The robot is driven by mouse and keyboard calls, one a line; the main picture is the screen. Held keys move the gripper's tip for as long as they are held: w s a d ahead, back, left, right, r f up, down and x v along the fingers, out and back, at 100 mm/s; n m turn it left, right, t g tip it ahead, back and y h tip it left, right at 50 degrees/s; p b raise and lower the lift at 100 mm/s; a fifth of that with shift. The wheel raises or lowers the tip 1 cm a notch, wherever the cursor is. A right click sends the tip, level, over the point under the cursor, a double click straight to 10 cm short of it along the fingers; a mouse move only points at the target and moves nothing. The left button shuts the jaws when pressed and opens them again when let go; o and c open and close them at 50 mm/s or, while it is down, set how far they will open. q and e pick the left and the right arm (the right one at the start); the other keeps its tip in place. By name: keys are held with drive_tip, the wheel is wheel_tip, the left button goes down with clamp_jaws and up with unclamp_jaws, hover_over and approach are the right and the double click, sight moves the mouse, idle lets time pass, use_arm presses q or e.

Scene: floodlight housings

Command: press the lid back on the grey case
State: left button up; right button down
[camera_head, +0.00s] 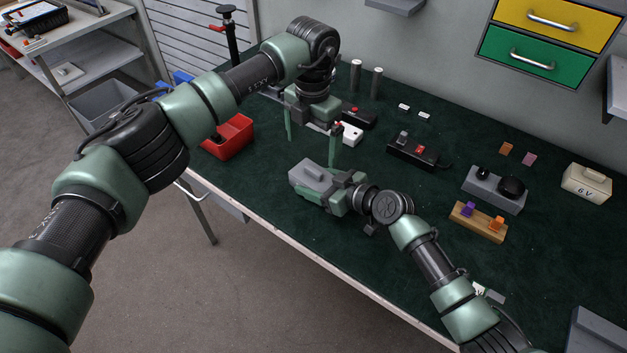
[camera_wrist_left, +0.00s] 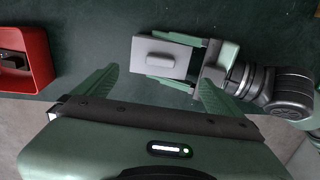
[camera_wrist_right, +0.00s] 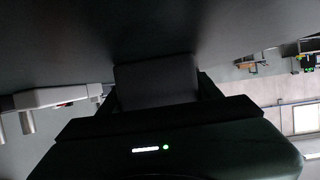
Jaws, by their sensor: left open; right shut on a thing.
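The grey case (camera_head: 307,177) stands near the front edge of the green bench, with a grey lid (camera_head: 316,171) with a raised grip on top of it. In the left wrist view the lid (camera_wrist_left: 162,57) shows from above; I cannot tell whether it sits fully down. My right gripper (camera_head: 330,190) is shut on the grey case, one finger along each side; the case's end (camera_wrist_right: 157,80) fills the space between its fingers in the right wrist view. My left gripper (camera_head: 312,143) is open and empty, pointing down above and behind the case, its fingers apart from it.
A red bin (camera_head: 230,137) stands to the left. A white block (camera_head: 348,134) and a black box with a red button (camera_head: 358,117) lie behind the left gripper. A black switch strip (camera_head: 416,153) and a wooden block (camera_head: 478,223) are to the right.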

use_arm(q)
drive_tip(key=shift+r, duration=0.1)
wheel_tip(320, 180, up, 12)
idle(0.5)
use_arm(e)
drive_tip(key=shift+c, duration=1.2)
unclamp_jaws()
drive_tip(key=shift+d, duration=0.1)
drive_tip(key=b+v, duration=0.1)
drive_tip(key=v, duration=0.5)
drive_tip(key=shift+s+d, duration=0.3)
drive_tip(key=shift+s+d+r, duration=0.25)
drive_tip(key=shift+s+r, duration=0.05)
use_arm(q)
drive_tip(key=shift+f, duration=0.6)
